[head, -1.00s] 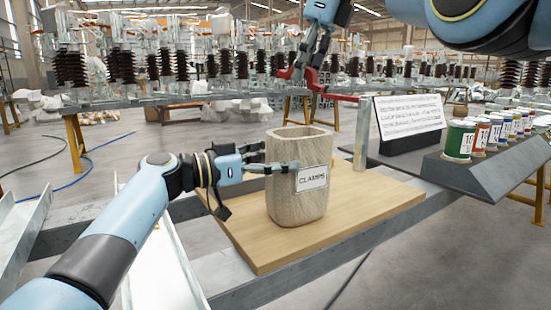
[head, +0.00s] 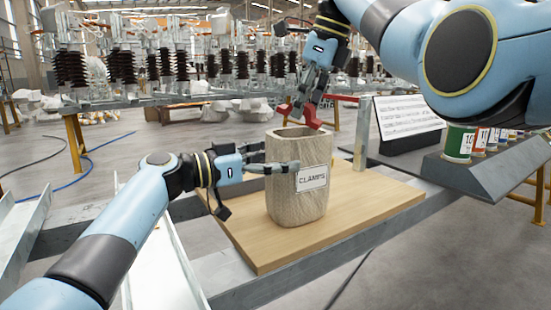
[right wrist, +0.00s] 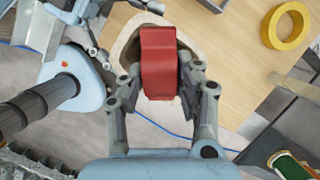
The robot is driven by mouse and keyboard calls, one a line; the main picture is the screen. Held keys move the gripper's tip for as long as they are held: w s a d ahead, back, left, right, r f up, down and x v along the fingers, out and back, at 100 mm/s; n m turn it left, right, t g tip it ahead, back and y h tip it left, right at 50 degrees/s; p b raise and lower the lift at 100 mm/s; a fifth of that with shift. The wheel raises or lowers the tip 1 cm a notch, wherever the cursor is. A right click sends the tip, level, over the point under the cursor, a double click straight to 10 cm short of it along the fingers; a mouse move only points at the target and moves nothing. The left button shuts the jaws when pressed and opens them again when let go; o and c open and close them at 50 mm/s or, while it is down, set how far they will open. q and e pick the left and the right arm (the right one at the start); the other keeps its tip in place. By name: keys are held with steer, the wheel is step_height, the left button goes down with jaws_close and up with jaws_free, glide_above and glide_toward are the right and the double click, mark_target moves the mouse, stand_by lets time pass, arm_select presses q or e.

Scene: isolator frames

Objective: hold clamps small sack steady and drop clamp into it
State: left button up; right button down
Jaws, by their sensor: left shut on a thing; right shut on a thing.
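The small sack (head: 297,195) is beige, open at the top, and stands upright on a wooden board (head: 375,212). Its front label reads CLAMPS. In the right wrist view the red clamp (right wrist: 159,62) sits between the fingers of my right gripper (right wrist: 160,85). Part of the sack's rim (right wrist: 122,42) shows behind it; the sack's inside is mostly hidden.
A grey rack of numbered tape spools (head: 470,170) stands at the right. A printed sign (head: 405,117) stands behind the board. A yellow ring (right wrist: 286,26) lies on the wood in the right wrist view. The board's right part is clear in the head view.

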mark_target(316, 121)
steer(key=shift+f, duration=0.2)
steer(key=c, duration=0.8)
jaws_free()
steer(key=shift+c, duration=0.2)
steer(key=v, duration=0.7)
steer(key=shift+r, duration=0.25)
